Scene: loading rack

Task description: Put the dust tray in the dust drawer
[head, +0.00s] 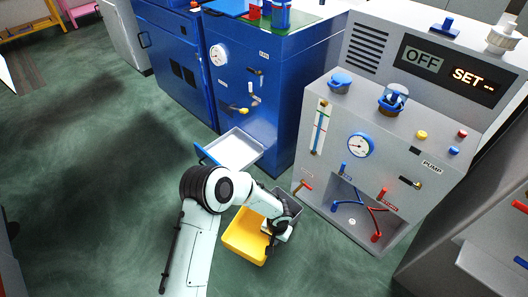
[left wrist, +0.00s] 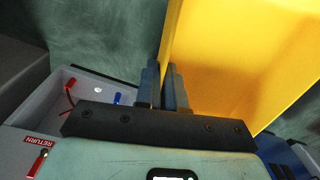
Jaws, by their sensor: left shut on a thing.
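The yellow tray (head: 243,238), which I take to be the dust tray, hangs at my left gripper (head: 271,241) low over the green floor. In the left wrist view, the yellow tray (left wrist: 245,60) fills the upper right. The left gripper's fingers (left wrist: 167,85) are closed at its near wall. An open, light grey drawer with a blue front (head: 235,149) sticks out of the blue cabinet, beyond my left arm. It looks empty; its label is not readable, so I cannot tell for sure that it is the dust drawer. My right gripper is not in view.
The blue cabinet (head: 250,85) stands behind the drawer. The grey pump machine (head: 325,195), with a recess holding red and blue handles, stands close right of the tray. A grey box-like part (head: 287,197) shows behind my wrist. Open floor (head: 95,190) lies to the left.

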